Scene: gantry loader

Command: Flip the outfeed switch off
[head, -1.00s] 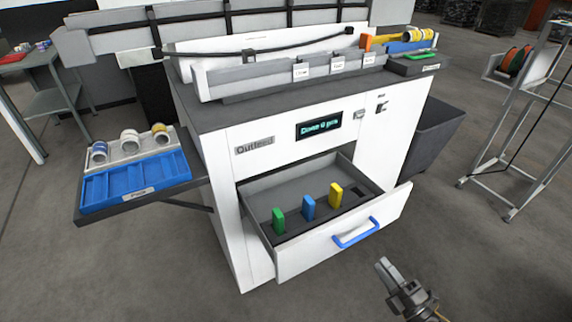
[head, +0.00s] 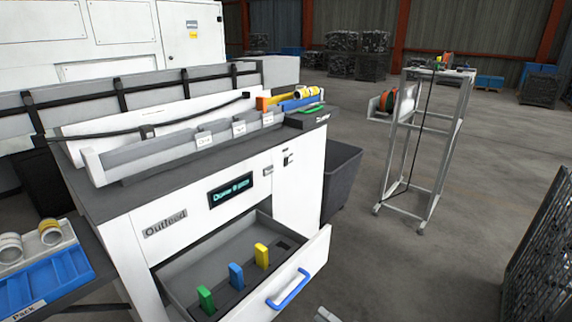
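The white outfeed cabinet (head: 180,212) stands at the left centre, with the word "Outfeed" on its front. A small dark switch (head: 287,159) sits on the white front panel, right of the lit display (head: 230,190). It is too small to tell which way it is set. Only the tip of my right gripper (head: 325,315) shows at the bottom edge, below the open drawer and well apart from the switch. Its finger gap cannot be made out. My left gripper is out of view.
The drawer (head: 308,260) with a blue handle (head: 288,289) is pulled out and holds green, blue and yellow upright pieces. A blue tray (head: 45,285) is at left. A grey bin (head: 341,178) stands beside the cabinet. A metal frame stand (head: 430,150) is at right, with bare floor between.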

